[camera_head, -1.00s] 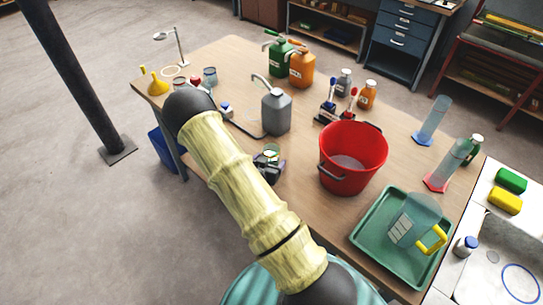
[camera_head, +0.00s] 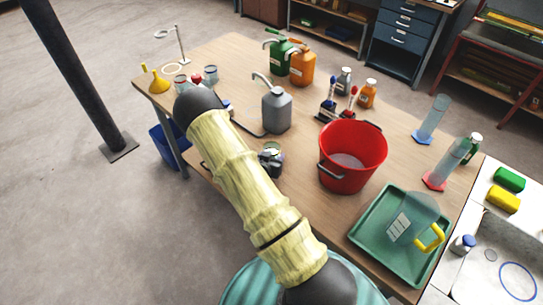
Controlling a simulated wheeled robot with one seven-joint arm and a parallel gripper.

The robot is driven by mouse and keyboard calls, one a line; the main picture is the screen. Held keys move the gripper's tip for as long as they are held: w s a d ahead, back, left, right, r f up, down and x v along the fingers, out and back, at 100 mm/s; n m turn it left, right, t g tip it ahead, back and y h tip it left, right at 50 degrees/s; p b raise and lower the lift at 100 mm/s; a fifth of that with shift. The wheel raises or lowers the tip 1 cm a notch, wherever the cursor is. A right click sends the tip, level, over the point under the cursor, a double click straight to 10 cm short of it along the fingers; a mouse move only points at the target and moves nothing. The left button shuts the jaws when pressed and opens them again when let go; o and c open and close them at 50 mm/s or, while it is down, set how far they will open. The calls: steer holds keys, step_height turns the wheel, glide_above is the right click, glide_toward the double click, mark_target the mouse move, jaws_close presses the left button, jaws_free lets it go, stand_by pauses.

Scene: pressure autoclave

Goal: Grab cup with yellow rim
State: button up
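A small cup (camera_head: 272,147) stands by the table's near edge, left of the red bucket; its rim looks yellow-green and most of it is hidden. My gripper (camera_head: 270,161) is a small dark shape right at this cup, overlapping it in the picture. I cannot tell whether the fingers touch it or are open or shut. More small cups stand at the table's far left: one with a reddish top (camera_head: 181,80) and one with a bluish rim (camera_head: 210,74). Their rim colours are hard to make out.
A red bucket (camera_head: 352,158) and a grey canister (camera_head: 276,110) stand near the gripper. A green tray (camera_head: 365,228) holds a clear jug with a yellow handle (camera_head: 430,238). A yellow funnel (camera_head: 158,82) is at the far left. The table's near edge runs below the gripper.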

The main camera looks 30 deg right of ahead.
steer(key=shift+r, duration=0.1)
steer(key=shift+c, duration=0.4)
step_height(320, 180, up, 10)
steer(key=b, duration=0.1)
